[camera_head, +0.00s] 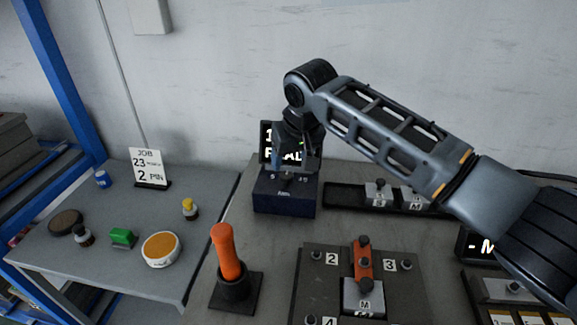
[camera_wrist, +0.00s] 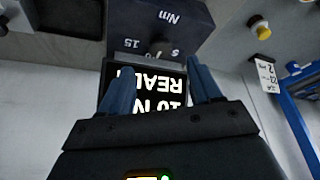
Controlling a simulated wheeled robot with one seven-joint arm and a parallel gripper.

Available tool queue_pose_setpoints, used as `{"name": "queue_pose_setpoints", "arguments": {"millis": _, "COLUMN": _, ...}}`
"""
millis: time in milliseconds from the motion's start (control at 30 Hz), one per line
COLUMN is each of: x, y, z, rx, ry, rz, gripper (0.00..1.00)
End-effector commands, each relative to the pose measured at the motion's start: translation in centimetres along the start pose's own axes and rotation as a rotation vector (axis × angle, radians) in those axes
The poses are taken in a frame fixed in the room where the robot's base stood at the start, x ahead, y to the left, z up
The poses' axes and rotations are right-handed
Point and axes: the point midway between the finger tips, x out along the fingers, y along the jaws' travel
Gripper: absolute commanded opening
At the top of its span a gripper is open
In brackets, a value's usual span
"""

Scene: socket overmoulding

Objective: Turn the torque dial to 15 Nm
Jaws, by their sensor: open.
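The torque unit (camera_head: 284,200) is a dark blue box at the back of the bench. Its small dial (camera_head: 287,179) is on top, partly hidden and hard to make out. In the wrist view the unit (camera_wrist: 120,14) appears upside down, with "15", "5" and "Nm" marks and the small dial (camera_wrist: 158,47) between the numbers. The screen (camera_head: 268,140) behind it reads "10 N" and "READY" in the wrist view, partly covered. My gripper (camera_wrist: 162,73) is open and empty, pointing down above the unit, its blue fingers apart on either side of the dial's line.
An orange-handled tool (camera_head: 227,252) stands in a holder at the front. A fixture plate (camera_head: 320,285) with an orange clamp is to its right. A black tray (camera_head: 345,196) with metal blocks lies right of the unit. A job card (camera_head: 147,167) stands on the left table.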

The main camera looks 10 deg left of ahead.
Motion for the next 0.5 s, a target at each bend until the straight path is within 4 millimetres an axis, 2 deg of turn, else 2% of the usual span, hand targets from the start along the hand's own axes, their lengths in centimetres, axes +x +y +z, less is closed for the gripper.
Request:
{"name": "queue_pose_setpoints", "arguments": {"millis": 300, "x": 4.7, "y": -0.1, "z": 0.0, "rx": 0.000, "ry": -0.002, "rz": 0.001, "gripper": 0.63}}
{"name": "queue_pose_setpoints", "arguments": {"millis": 500, "x": 6.1, "y": 0.0, "z": 0.0, "rx": 0.000, "ry": -0.001, "rz": 0.000, "gripper": 0.63}}
